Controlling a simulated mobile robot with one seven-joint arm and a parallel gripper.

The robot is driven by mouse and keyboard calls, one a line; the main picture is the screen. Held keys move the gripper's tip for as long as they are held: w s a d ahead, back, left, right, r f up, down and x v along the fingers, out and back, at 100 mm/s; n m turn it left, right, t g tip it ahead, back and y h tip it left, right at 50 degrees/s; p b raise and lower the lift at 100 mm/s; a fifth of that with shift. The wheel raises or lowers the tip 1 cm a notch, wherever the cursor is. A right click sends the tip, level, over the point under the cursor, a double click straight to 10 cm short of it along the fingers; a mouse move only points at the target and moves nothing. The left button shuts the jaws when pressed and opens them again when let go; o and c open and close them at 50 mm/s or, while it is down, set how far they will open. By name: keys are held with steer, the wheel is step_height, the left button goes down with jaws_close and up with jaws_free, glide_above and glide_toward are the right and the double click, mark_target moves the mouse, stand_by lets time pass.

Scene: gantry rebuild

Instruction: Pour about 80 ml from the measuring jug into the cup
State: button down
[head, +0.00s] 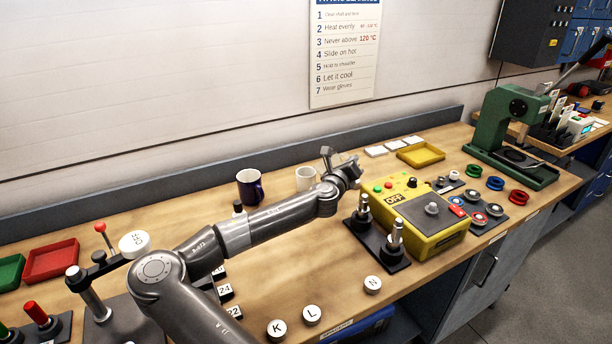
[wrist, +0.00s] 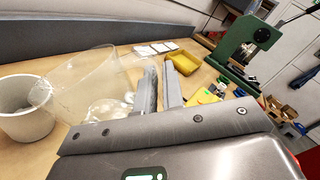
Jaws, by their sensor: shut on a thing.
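The clear measuring jug (wrist: 88,75) shows in the wrist view, tilted to the left. Its mouth end overlaps the rim of a white cup (wrist: 26,122) in the picture. The cup stands upright on the bench and also shows in the head view (head: 305,180), just left of my gripper (head: 342,160). In the wrist view, my gripper (wrist: 164,88) is shut on the jug, though the exact hold is hard to see. I cannot tell the liquid level in the jug or cup, or whether liquid is flowing. The jug hardly shows in the head view.
A yellow control box (head: 425,222) and metal posts on a dark plate (head: 376,245) are right of my arm. A yellow tray (head: 420,154) lies behind.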

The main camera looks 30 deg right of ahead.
steer(key=shift+s+d+f, duration=0.1)
steer(key=shift+s+f, duration=0.05)
steer(key=shift+f, duration=0.1)
steer(key=shift+s+d+m, duration=0.1)
steer(key=shift+s+m, duration=0.05)
steer(key=shift+m, duration=0.35)
steer(key=shift+s+d+r, duration=0.1)
steer(key=shift+r, duration=0.1)
stand_by(1.2)
